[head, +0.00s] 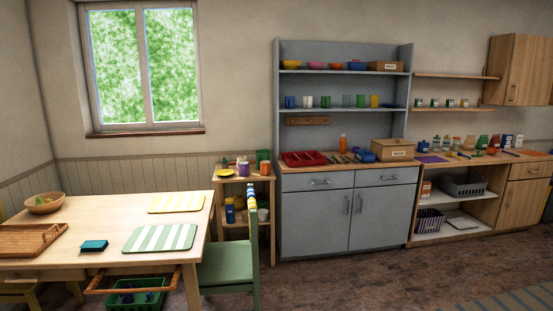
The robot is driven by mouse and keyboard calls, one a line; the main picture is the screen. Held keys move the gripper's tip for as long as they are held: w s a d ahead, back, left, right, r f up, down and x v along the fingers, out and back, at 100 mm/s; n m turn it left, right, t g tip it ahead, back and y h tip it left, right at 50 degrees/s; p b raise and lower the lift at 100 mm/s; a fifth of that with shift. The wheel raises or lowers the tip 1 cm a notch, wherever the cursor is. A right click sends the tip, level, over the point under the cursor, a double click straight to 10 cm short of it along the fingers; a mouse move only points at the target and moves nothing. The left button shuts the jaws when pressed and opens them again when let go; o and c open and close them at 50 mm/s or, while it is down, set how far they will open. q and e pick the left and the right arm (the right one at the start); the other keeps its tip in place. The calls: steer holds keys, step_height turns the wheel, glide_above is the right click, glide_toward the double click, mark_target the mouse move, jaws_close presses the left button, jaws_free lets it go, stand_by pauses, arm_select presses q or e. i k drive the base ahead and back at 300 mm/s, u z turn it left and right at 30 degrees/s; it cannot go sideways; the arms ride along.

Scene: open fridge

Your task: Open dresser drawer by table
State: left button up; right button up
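The grey-blue dresser (345,50) stands against the back wall, right of the table (110,260). Its left drawer (298,184), on the side nearer the table, appears shut and has a small dark handle. The right drawer (405,176) also appears shut. Two shut doors with upright handles are below the drawers. Neither of my grippers shows in the head view.
A green chair (228,275) stands at the table's right end. A small wooden shelf unit (266,200) stands between table and dresser. A red tray (304,159) lies on the dresser's worktop. The brown floor (360,275) before the dresser is clear.

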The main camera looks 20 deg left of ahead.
mark_target(319, 181)
steer(key=u, duration=0.6)
steer(key=i, duration=1.05)
steer(key=u, duration=0.25)
steer(key=i, duration=1.35)
steer(key=z, duration=0.65)
steer(key=i, duration=0.7)
steer(key=z, duration=0.4)
